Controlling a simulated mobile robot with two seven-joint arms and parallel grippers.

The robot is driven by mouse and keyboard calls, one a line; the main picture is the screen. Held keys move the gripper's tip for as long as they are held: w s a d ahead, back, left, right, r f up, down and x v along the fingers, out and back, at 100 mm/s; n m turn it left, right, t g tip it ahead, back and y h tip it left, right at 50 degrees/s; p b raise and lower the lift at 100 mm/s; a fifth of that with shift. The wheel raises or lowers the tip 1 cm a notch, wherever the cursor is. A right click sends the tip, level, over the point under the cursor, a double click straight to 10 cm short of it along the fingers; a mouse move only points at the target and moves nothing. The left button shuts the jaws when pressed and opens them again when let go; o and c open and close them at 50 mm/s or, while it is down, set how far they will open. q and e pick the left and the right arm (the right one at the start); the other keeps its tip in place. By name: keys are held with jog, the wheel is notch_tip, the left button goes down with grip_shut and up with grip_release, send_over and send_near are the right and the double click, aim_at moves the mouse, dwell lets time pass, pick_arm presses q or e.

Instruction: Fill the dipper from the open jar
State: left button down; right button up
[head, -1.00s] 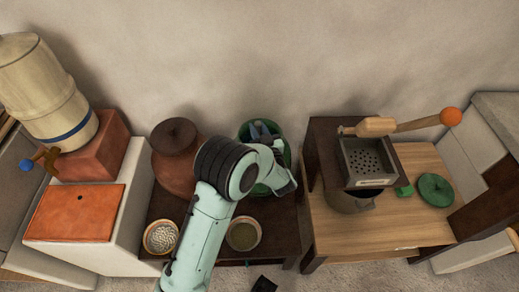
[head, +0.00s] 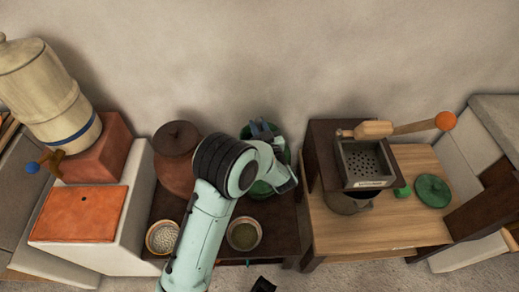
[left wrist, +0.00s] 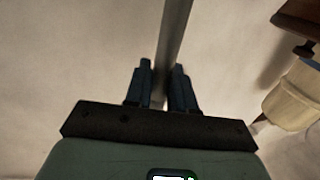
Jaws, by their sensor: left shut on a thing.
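An open green jar (head: 261,188) stands at the back of a low dark table, partly hidden behind my left arm. My left gripper (head: 262,130) is over the mouth of this jar, at its back side. In the left wrist view my left gripper (left wrist: 160,88) is shut on a flat grey metal handle (left wrist: 175,35), which looks like the dipper's. The dipper's bowl is hidden, and I cannot tell whether it is in the jar or what it holds. My right gripper is not in view.
A brown lidded jar (head: 176,172) and two small bowls, one pale (head: 162,237) and one greenish (head: 244,234), stand close by. A water crock (head: 45,90) is at left.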

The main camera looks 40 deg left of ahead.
aim_at(258, 119)
pick_arm(q)
jog(key=shift+r+p, duration=1)
jog(key=shift+r, duration=0.55)
notch_tip(258, 119, up, 3)
jog(key=shift+r+p, duration=0.2)
jog(key=shift+p, duration=1.05)
jog(key=shift+r+p, duration=1.75)
jog(key=shift+r, duration=0.9)
notch_tip(258, 119, up, 6)
jog(key=p, duration=0.3)
jog(key=shift+f, duration=0.1)
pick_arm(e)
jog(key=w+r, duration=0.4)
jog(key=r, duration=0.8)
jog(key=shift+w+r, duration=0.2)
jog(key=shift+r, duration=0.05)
pick_arm(q)
jog(key=shift+p, duration=0.3)
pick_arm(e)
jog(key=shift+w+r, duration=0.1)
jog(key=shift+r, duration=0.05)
pick_arm(q)
jog(key=shift+m+g+h+p, duration=0.3)
jog(key=shift+m+h+p, duration=0.15)
jog(key=shift+p, duration=0.55)
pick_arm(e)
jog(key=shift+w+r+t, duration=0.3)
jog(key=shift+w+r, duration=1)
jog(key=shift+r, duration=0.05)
